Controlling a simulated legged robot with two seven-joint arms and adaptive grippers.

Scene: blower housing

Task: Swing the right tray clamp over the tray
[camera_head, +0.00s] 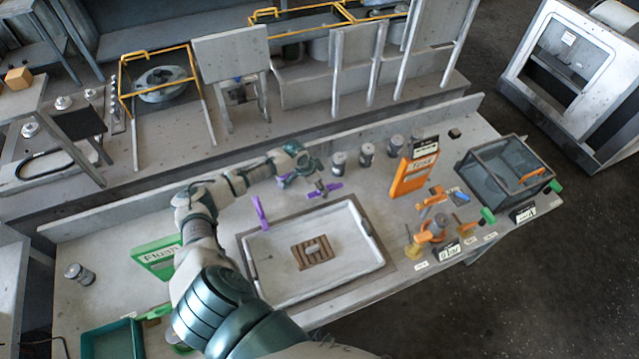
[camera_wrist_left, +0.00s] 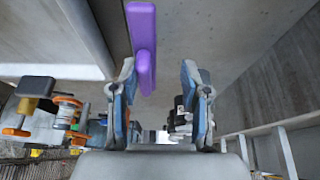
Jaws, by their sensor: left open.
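The grey tray (camera_head: 290,290) lies on the bench with a brown slotted block (camera_head: 300,257) and a small metal piece in its middle. The right tray clamp (camera_head: 332,187) has a purple handle and sits just beyond the tray's far edge, off the tray. Another purple clamp (camera_head: 260,213) stands at the far left corner. My left gripper (camera_head: 300,172) is open and empty, above and just behind the right clamp. In the left wrist view a purple clamp bar (camera_wrist_left: 143,45) lies ahead of the open left gripper (camera_wrist_left: 160,88), nearer its left finger. My right gripper is out of view.
Several grey cylinders (camera_head: 366,154) and an orange sign (camera_head: 413,170) stand right of the clamp. Orange valves (camera_head: 435,232) and a dark clear-sided box (camera_head: 503,172) are further right. A green sign (camera_head: 157,256) and green bin (camera_head: 112,342) are left. A low bench wall runs behind.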

